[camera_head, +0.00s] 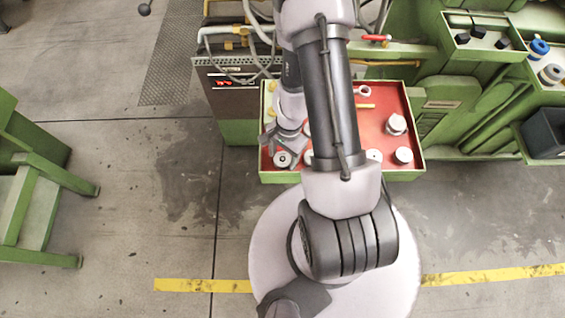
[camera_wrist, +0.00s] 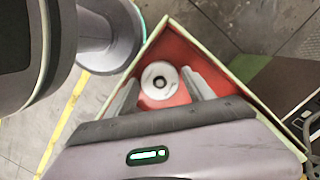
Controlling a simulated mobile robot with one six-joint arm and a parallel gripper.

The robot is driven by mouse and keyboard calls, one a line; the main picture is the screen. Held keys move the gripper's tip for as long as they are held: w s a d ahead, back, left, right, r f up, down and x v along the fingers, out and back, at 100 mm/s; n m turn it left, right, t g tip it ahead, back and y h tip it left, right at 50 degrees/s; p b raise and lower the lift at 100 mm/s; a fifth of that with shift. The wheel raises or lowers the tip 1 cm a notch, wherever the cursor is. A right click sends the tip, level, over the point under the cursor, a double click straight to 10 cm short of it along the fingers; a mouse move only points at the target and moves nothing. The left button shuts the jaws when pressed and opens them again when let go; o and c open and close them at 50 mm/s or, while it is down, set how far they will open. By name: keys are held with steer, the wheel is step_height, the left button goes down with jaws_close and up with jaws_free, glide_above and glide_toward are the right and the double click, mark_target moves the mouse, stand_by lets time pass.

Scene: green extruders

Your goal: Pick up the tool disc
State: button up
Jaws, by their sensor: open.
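Several pale round pieces lie in the red-floored tray (camera_head: 375,128). A white disc with a dark centre (camera_head: 283,159) lies near the tray's front left corner; I take it as the tool disc. In the wrist view the disc (camera_wrist: 160,83) shows between the two fingers of my gripper (camera_wrist: 159,77). The fingers stand apart, one on each side of it, with red floor visible around the disc. In the head view my gripper (camera_head: 272,139) is low over the tray's left part. The gap in height between fingers and disc cannot be told.
Other pale pieces (camera_head: 396,124) and (camera_head: 404,155) stand at the tray's right. The tray's green rim (camera_head: 350,176) surrounds the floor closely near my gripper. A green machine (camera_head: 450,95) stands to the right. Floor to the left is open up to a green frame (camera_head: 35,200).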

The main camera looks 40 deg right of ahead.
steer(key=shift+r, duration=0.15)
steer(key=c, duration=1.3)
